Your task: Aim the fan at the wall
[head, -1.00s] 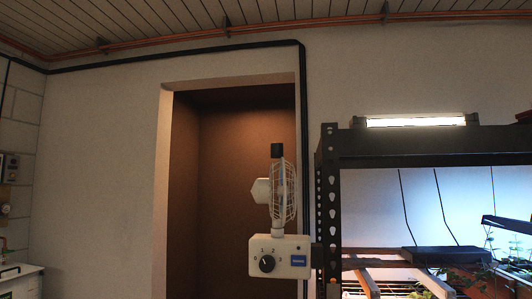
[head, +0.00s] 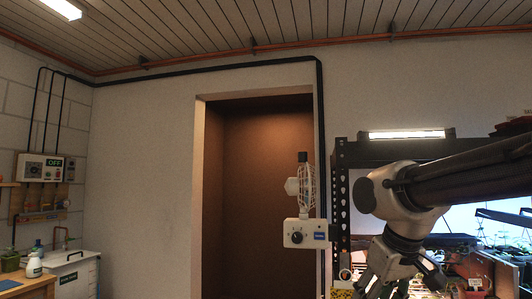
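The fan (head: 309,187) is a small white caged fan seen nearly edge-on in the head view. Its cage is on the right, towards the rack, and its pale motor housing (head: 292,186) sticks out to the left. A dark knob tops it. It stands on a white control box (head: 306,234) with a dark dial and a blue label, at the rack's left post. The pale wall (head: 150,150) lies behind and to the left. My gripper (head: 398,284) hangs at the lower right, apart from the fan. Its fingers look spread and empty; the picture's bottom edge crops their tips.
A dark recess (head: 258,200) opens in the wall left of the fan. The rack (head: 341,195) with lit shelves and seedlings is on the right, partly behind my arm. A control panel (head: 42,168) and a white cabinet (head: 75,273) are at the far left.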

